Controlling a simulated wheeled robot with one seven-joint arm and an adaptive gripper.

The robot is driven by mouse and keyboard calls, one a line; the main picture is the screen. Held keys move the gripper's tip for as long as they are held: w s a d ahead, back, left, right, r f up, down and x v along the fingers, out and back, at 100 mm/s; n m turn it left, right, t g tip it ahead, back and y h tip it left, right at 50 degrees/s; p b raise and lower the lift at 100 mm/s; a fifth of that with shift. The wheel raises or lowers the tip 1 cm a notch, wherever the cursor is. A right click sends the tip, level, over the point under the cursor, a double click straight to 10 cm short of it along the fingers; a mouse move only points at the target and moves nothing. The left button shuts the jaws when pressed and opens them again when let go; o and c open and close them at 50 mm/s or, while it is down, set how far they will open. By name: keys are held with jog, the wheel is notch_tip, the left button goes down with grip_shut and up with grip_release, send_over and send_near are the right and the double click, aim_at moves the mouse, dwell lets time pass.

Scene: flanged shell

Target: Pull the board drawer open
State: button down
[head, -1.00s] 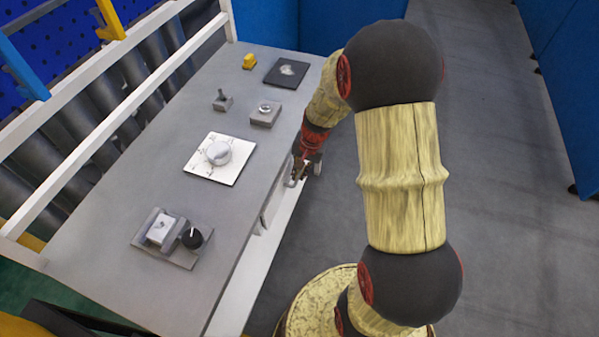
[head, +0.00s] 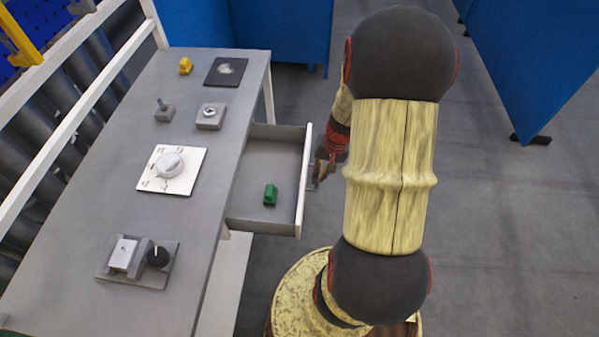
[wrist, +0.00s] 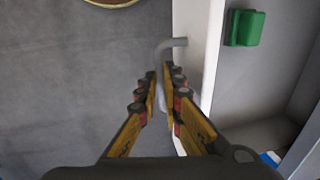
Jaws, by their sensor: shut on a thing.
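The board drawer (head: 268,157) stands pulled out from the right side of the grey board, with its inside showing in the head view. My gripper (head: 318,174) is at the outer face of the drawer's front panel. In the wrist view my gripper (wrist: 160,90) is shut on the grey bar handle (wrist: 172,44), with a finger on either side of it. The drawer's front panel (wrist: 196,70) is just to the right of the fingers. In the head view the handle is mostly hidden by my gripper.
A green block (head: 270,194) lies in the drawer; it also shows in the wrist view (wrist: 244,28). A small blue and white thing (wrist: 270,158) shows low in the wrist view. A dial plate (head: 171,170) and a knob block (head: 139,262) sit on the board top.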

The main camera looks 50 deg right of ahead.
jog(key=shift+s+d, duration=0.55)
jog(key=shift+s, duration=0.2)
jog(key=shift+s+d, duration=0.5)
jog(key=shift+s, duration=0.25)
jog(key=c, duration=1.9)
grip_release()
jog(key=shift+d, duration=0.1)
jog(key=r, duration=0.4)
jog(key=s+d+r, duration=0.1)
jog(key=r, duration=0.6)
jog(key=shift+s+d+r, duration=0.2)
jog(key=shift+s+r, duration=0.15)
jog(key=shift+s, duration=0.05)
